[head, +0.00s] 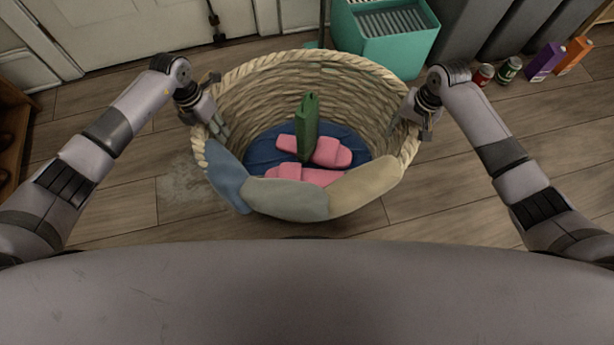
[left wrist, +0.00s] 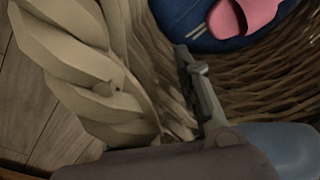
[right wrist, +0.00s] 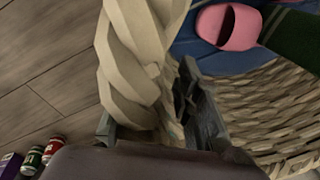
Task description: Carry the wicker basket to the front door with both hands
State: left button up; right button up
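The wicker basket (head: 285,88) is in the middle of the head view, upright, with a thick braided rim. Inside are a blue cloth (head: 262,150), pink slippers (head: 330,152) and a green bottle-like item (head: 307,125). My left gripper (head: 207,112) is at the left rim, one finger inside; the rim (left wrist: 75,60) fills the left wrist view and hides the other finger. My right gripper (head: 418,112) is at the right rim, its fingers on both sides of the braid (right wrist: 135,65). Both look closed on the rim. Whether the basket touches the floor is unclear.
A pale panelled door (head: 130,25) is at the upper left. A teal bin (head: 385,40) stands behind the basket. Cans (head: 510,68) and cartons (head: 545,62) stand at the upper right. Blue, grey and beige pads (head: 285,198) hang over the near rim.

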pick_arm(q)
notch_tip(320, 180, up, 12)
jog(key=a, duration=0.1)
jog(key=shift+w+a, duration=0.35)
jog(key=shift+a, duration=0.05)
pick_arm(e)
notch_tip(320, 180, up, 12)
jog(key=d, duration=0.1)
jog(key=shift+s+d, duration=0.35)
jog(key=shift+d, duration=0.05)
pick_arm(q)
jog(key=shift+f, duration=0.1)
pick_arm(e)
jog(key=shift+f, duration=0.1)
